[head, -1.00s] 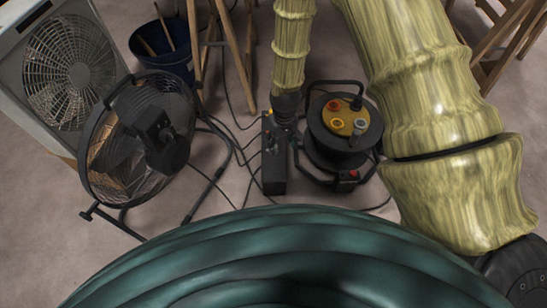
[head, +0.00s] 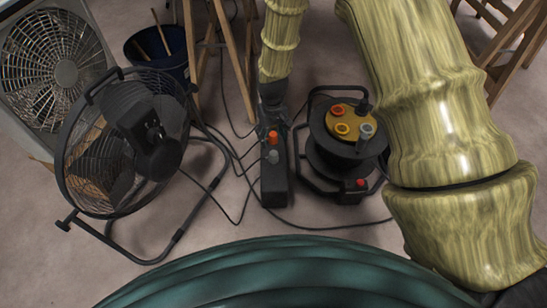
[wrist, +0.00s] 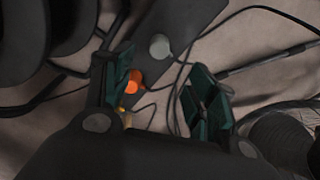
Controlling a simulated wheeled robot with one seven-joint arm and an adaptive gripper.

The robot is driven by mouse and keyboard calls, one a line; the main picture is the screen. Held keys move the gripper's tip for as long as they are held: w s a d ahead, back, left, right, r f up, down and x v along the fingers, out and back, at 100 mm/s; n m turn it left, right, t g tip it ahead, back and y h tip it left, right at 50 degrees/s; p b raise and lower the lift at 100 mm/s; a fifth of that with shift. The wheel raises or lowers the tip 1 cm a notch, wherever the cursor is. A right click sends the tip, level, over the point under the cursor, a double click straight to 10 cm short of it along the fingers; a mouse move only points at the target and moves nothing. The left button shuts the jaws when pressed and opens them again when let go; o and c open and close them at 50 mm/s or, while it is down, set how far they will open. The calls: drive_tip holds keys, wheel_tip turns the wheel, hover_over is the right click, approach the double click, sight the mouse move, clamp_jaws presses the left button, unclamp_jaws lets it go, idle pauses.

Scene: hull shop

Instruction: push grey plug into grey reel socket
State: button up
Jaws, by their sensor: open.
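The grey plug (head: 272,157) stands in the black power strip (head: 274,186), in front of an orange plug (head: 272,137). In the wrist view the grey plug (wrist: 160,46) shows beyond the fingertips, and the orange plug (wrist: 136,80) shows beside the left finger. My gripper (head: 272,102) is over the strip's far end in the head view. In the wrist view my gripper (wrist: 161,92) is open, with nothing held between its fingers. The grey reel socket (head: 366,131) is on the yellow face of the black cable reel (head: 330,165), right of the strip.
The reel's face also has a red socket (head: 337,110) and a yellow socket (head: 343,128), with a black plug (head: 364,103) near its edge. A round fan (head: 125,140) stands left. Cables (head: 235,215) cross the floor. Wooden trestle legs (head: 220,55) stand behind.

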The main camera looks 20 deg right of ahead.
sight(274, 153)
drive_tip(key=shift+f+b, duration=1.4)
drive_tip(key=shift+f, duration=1.4)
drive_tip(key=f+b, duration=0.4)
drive_tip(key=f, duration=0.1)
drive_tip(key=shift+s+d+f, duration=0.15)
drive_tip(key=shift+s, duration=0.05)
drive_tip(key=c, duration=1.1)
